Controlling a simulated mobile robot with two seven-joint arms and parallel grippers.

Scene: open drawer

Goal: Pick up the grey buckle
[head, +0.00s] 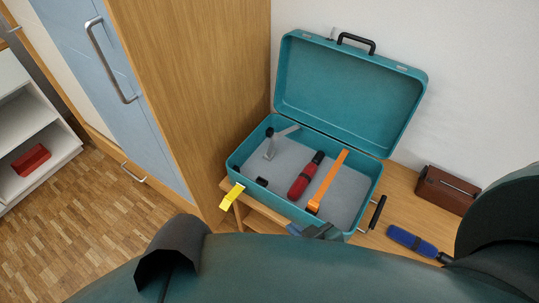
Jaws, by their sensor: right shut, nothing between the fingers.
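A grey piece (270,148) with a flat pale arm stands at the back left inside the open teal case (234,168). It is the only grey loose item I can make out, and its exact shape is too small to be sure that it is the buckle. My right gripper (318,231) shows at the case's front edge, low in the picture, partly hidden by my own teal arm. It is shut and empty, well apart from the grey piece. My left gripper is not in view.
The case also holds a red and black tool (304,177) and an orange strip (329,181). A yellow piece (232,196) hangs at its front left corner. A blue tool (411,240) and a brown box (446,190) lie right. A wooden cabinet (205,90) stands left.

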